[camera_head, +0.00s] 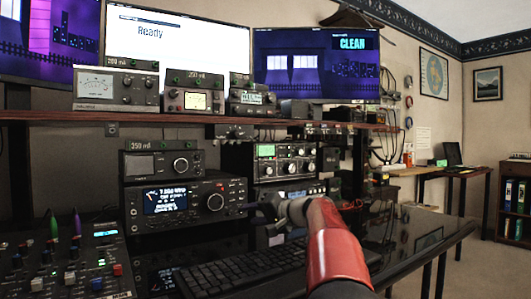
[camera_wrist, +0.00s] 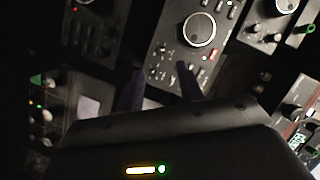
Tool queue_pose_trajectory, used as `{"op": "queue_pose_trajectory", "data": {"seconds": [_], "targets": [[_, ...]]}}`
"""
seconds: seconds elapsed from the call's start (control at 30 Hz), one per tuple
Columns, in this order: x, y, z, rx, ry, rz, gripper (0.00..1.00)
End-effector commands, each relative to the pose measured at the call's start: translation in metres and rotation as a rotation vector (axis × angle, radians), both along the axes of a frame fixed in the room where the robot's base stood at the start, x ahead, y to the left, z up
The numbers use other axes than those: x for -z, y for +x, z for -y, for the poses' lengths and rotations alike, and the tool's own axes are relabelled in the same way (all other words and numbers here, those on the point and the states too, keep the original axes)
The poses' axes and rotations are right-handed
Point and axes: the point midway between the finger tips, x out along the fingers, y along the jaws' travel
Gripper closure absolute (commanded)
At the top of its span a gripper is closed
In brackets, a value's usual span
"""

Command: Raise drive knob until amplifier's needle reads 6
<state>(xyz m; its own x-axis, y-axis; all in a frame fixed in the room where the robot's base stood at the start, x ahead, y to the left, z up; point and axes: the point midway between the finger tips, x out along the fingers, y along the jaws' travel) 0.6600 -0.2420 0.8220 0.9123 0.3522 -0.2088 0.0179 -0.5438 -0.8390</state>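My gripper (camera_head: 258,210) reaches in front of the radio stack, just right of the radio with a lit frequency display (camera_head: 165,200). In the wrist view my gripper's two dark fingers (camera_wrist: 160,85) are spread apart with nothing seen between them. The radio's large round knob (camera_head: 215,201) also shows in the wrist view (camera_wrist: 199,30), beyond the fingertips and apart from them. Several units have meters or dials, including a boxed meter (camera_head: 96,84) on the shelf and a unit with green-lit dials and knobs (camera_head: 284,162). I cannot tell which is the amplifier or drive knob, or read any needle.
A keyboard (camera_head: 240,270) lies on the dark desk (camera_head: 440,232) below my arm. A mixer panel (camera_head: 70,265) with knobs stands at the left. A wooden shelf (camera_head: 60,116) with small units and monitors runs above. The desk's right part is mostly clear.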

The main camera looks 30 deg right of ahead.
Motion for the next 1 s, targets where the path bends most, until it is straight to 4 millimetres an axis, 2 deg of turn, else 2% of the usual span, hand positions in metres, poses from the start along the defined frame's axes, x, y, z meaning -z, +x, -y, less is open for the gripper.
{"op": "queue_pose_trajectory", "data": {"seconds": [0.33,0.5,0.77,0.87,1.0], "targets": [[0.002,0.001,0.001,0.001,-0.031,-0.009,0.63],[0.002,0.004,-0.001,0.000,-0.145,-0.018,0.63],[-0.009,0.004,-0.006,0.002,-0.300,0.007,0.63],[-0.010,0.008,-0.008,0.000,-0.317,0.011,0.63],[-0.005,0.025,-0.014,-0.004,-0.315,0.011,0.63]]}}
